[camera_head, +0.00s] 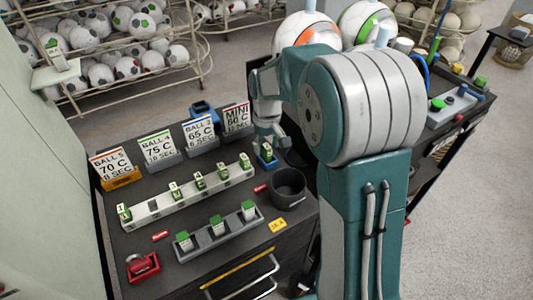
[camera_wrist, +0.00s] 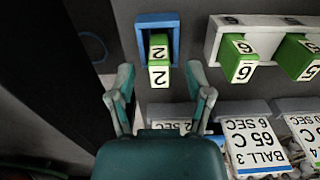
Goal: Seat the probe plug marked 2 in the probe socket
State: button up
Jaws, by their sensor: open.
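The green and white plug marked 2 (camera_wrist: 159,62) stands in the blue socket (camera_wrist: 172,40) in the wrist view. In the head view the small green-topped plug (camera_head: 267,149) shows in the blue socket (camera_head: 261,166), at the right end of the long white rack. I cannot tell how deep it sits. My gripper (camera_wrist: 162,92) is open, with its fingers apart on the near side of the plug and nothing held between them. In the head view my gripper (camera_head: 269,138) is just above and behind the plug, partly hidden by my arm.
The long white rack (camera_head: 153,209) holds several numbered plugs. A grey rack (camera_head: 217,240) with green-topped blocks stands in front. A dark cup (camera_head: 288,188) stands right of the socket. Temperature signs (camera_head: 160,148) line the back. Red pieces (camera_head: 160,236) lie on the bench.

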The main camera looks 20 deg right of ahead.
jog(key=shift+f, duration=0.35)
grip_shut()
jog(key=shift+r, duration=0.1)
jog(key=shift+r, duration=0.3)
notch_tip(320, 180, up, 2)
jog(key=shift+r, duration=0.2)
jog(key=s+r, duration=0.9)
jog(key=s, duration=0.5)
jog(key=shift+r, duration=0.4)
